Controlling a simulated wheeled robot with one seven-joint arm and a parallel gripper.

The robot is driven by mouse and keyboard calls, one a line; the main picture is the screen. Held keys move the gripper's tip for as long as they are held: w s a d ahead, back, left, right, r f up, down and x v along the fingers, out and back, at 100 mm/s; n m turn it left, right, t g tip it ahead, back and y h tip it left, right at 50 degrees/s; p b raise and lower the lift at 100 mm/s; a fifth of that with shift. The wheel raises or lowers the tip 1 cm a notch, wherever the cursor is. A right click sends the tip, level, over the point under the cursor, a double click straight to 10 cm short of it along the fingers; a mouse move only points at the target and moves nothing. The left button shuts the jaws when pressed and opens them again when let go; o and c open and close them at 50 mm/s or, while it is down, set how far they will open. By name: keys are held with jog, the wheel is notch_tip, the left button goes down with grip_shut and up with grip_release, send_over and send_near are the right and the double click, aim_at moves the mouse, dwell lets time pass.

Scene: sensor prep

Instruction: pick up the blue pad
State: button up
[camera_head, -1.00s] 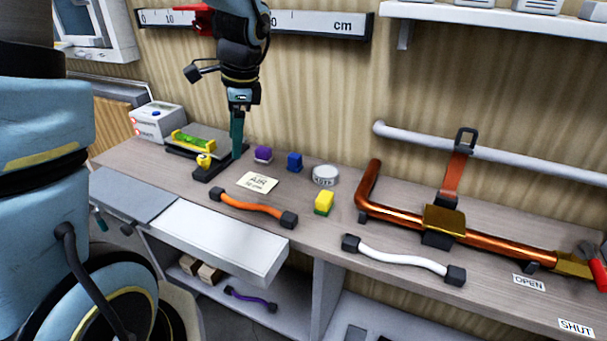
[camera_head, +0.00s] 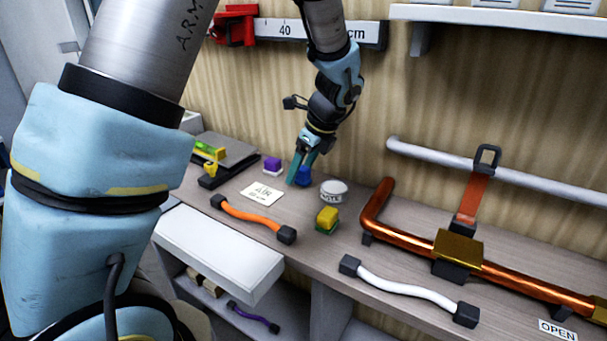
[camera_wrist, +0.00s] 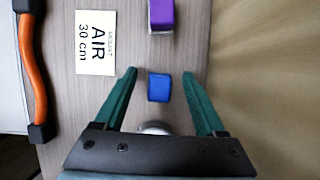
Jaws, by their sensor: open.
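The blue pad (camera_head: 304,175) is a small blue block on the workbench, between the purple block and the round white tin. It also shows in the wrist view (camera_wrist: 159,87), lying between the two teal fingers. My gripper (camera_head: 297,180) is open above the bench at the blue pad, and one finger partly covers the pad in the head view. In the wrist view my gripper (camera_wrist: 160,75) has a gap on both sides of the pad. I cannot tell the exact height of the fingertips over the bench.
A purple block (camera_head: 271,165), a white tin (camera_head: 334,191) and a yellow-green block (camera_head: 327,219) stand close by. An AIR card (camera_head: 262,193) and an orange hose (camera_head: 250,216) lie in front. A copper pipe (camera_head: 400,240) runs to the right.

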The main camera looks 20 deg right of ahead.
jog(key=shift+w+a+f, duration=0.1)
jog(key=shift+f, duration=0.2)
jog(key=shift+c, duration=0.3)
grip_shut()
